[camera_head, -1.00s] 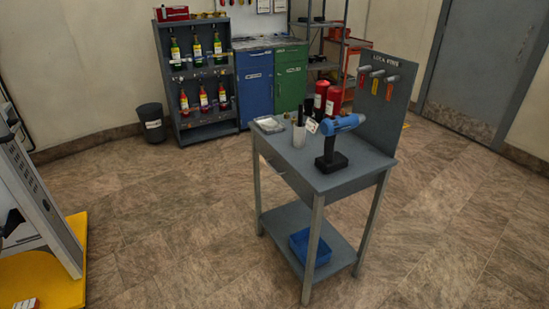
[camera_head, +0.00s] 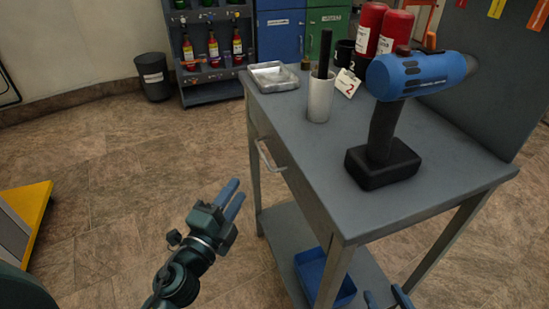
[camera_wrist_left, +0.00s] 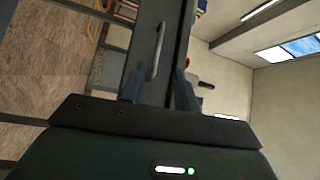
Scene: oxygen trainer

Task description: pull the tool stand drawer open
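The grey tool stand (camera_head: 330,185) is a table with a drawer (camera_head: 283,160) under its top on the left side. The drawer looks closed. Its light metal handle (camera_head: 268,157) also shows in the left wrist view (camera_wrist_left: 157,50), between and beyond the fingertips. My left gripper (camera_head: 236,189) is open and empty, left of and nearer than the handle, not touching it. Its two fingers show apart in the left wrist view (camera_wrist_left: 159,85). My right gripper (camera_head: 387,296) shows only its fingertips at the bottom edge, apart and empty, in front of the stand.
A blue bin (camera_head: 318,278) sits on the lower shelf. A dark waste bin (camera_head: 154,77) stands at the back.

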